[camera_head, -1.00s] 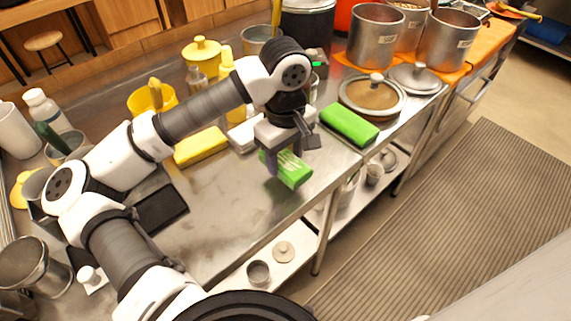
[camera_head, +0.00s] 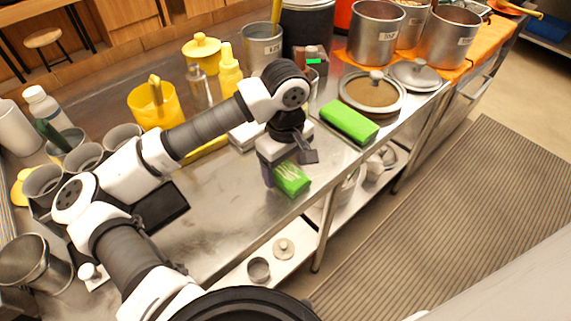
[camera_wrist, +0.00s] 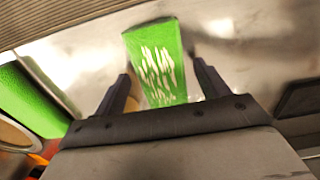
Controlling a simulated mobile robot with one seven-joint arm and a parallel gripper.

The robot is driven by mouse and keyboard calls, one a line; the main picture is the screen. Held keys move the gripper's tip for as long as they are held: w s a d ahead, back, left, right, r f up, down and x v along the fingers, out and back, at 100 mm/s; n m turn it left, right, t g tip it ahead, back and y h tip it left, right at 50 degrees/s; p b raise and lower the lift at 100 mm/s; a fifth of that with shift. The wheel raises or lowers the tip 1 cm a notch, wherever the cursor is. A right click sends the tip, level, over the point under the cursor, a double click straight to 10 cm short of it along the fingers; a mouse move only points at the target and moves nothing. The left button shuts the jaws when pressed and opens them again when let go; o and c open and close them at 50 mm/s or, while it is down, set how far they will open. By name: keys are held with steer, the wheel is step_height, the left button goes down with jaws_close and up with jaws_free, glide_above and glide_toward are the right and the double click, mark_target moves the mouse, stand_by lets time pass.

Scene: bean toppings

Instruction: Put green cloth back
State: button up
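The green cloth (camera_head: 292,180), a folded block shape with white streaks on it, is low over or on the steel counter near its front edge; I cannot tell whether it touches the counter. In the wrist view the cloth (camera_wrist: 157,62) lies between the two dark fingers. My gripper (camera_wrist: 160,72) looks open, with a visible gap on the right side and the left finger close to the cloth's edge. In the head view my gripper (camera_head: 290,165) points down over the cloth and hides its back part.
A plain bright green block (camera_head: 349,121) lies to the right on the counter (camera_head: 225,225), beside a lidded pan (camera_head: 372,92). A black tray (camera_head: 161,209) lies to the left. Yellow containers (camera_head: 152,104) stand behind the arm. The counter's front edge is close to the cloth.

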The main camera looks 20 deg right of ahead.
mark_target(285, 169)
steer(key=shift+r, duration=0.1)
steer(key=shift+r+p, duration=0.2)
steer(key=shift+p, duration=0.25)
step_height(285, 169, up, 12)
steer(key=b, duration=0.2)
steer(key=shift+f+b, duration=0.15)
steer(key=shift+b, duration=0.25)
steer(key=shift+c, duration=0.4)
stand_by(0.5)
